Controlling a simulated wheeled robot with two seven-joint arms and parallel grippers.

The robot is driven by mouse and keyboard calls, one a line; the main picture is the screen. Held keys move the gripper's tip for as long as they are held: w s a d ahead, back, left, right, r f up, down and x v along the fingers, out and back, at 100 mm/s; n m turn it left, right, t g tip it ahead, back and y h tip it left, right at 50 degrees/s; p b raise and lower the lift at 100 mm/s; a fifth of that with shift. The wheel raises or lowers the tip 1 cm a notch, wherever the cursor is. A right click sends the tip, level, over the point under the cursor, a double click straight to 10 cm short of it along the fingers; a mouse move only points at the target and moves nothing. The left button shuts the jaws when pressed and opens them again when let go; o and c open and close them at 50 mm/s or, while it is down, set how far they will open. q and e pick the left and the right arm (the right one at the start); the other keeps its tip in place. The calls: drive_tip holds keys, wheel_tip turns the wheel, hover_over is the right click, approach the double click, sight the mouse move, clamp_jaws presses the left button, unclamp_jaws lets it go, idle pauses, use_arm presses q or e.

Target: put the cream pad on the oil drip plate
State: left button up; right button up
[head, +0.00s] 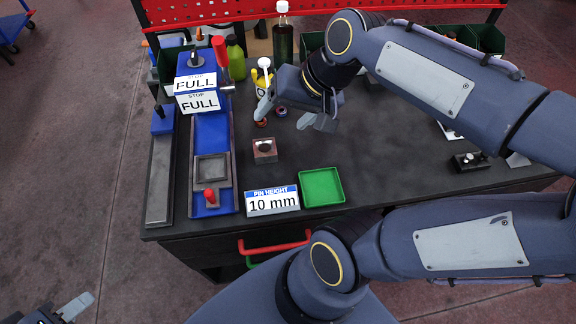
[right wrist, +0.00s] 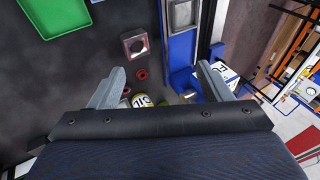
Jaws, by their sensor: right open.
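I cannot make out a cream pad in either view. I cannot tell for certain which thing is the oil drip plate. A yellow can (head: 262,78) with a white top stands behind my right gripper; it shows between the fingers in the right wrist view (right wrist: 141,101). My right gripper (head: 291,112) is open and empty above the table, its fingers spread, and also shows in the right wrist view (right wrist: 159,86). Small red rings (head: 261,123) lie on the table near its fingers. My left gripper (head: 62,309) is at the bottom left corner, off the table and partly cut off.
A pin height sign (head: 271,201) and green tray (head: 321,187) line the front edge. Bottles (head: 283,40) and a red rack (head: 200,12) stand behind. The table middle is clear.

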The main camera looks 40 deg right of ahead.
drive_tip(key=s+a+f+n, duration=0.4)
drive_tip(key=s+a+f, duration=0.1)
drive_tip(key=s, duration=0.2)
drive_tip(key=shift+n+t+y, duration=0.3)
drive_tip(key=shift+n+t, duration=0.1)
